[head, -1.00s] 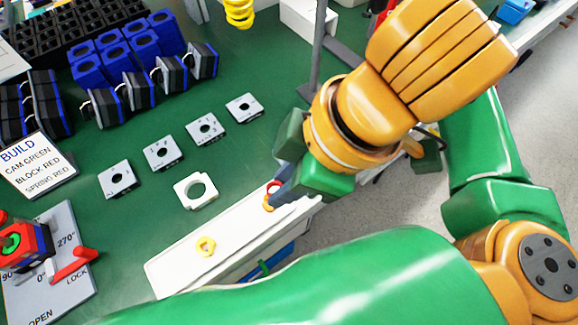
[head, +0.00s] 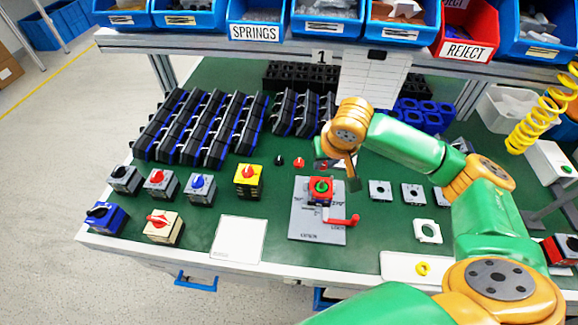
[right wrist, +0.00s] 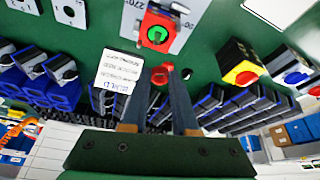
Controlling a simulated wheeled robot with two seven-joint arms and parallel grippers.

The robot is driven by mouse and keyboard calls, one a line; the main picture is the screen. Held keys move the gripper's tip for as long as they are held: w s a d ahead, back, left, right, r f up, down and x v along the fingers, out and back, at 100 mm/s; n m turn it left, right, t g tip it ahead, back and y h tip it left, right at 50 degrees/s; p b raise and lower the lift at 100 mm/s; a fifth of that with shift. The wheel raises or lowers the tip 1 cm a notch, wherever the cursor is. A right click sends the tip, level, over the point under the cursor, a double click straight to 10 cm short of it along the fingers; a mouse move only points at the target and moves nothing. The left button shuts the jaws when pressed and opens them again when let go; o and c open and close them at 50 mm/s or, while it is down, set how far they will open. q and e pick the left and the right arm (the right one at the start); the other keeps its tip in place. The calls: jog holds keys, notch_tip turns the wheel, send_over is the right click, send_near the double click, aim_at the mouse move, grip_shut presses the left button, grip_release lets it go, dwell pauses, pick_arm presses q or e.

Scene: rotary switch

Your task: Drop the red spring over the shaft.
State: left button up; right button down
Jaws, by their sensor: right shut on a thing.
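The switch's red block (head: 328,197) with a green cam (head: 320,186) around its centre stands on a grey plate (head: 304,224). In the right wrist view the red block (right wrist: 146,21) and the green cam (right wrist: 157,35) are at the top, just beyond the fingertips. My right gripper (head: 354,184) points down beside and behind the block; it also shows in the right wrist view (right wrist: 160,75). It is shut on the red spring (right wrist: 160,75), a small red shape between the fingertips, hard to separate from the red knob behind. My left gripper is out of view.
A red lock lever (head: 344,221) lies at the plate's right. A white tray (head: 396,266) holds a yellow ring (head: 423,268). Finished switches, including a yellow one (head: 248,180), stand to the left. A white card (head: 238,239) lies at the front edge. Square plates (head: 380,190) lie to the right.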

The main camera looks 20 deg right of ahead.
jog(key=shift+w+d, duration=0.1)
jog(key=shift+w, duration=0.05)
jog(key=shift+d+f, duration=0.15)
jog(key=shift+d, duration=0.05)
jog(key=f, duration=0.3)
jog(key=shift+d+f+b, duration=0.2)
jog(key=shift+b, duration=0.2)
jog(key=shift+d+f, duration=0.1)
jog(key=shift+f, duration=0.7)
pick_arm(q)
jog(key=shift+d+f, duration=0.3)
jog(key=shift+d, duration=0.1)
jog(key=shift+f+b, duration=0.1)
jog(key=shift+b, duration=0.2)
pick_arm(e)
jog(key=shift+f, duration=0.15)
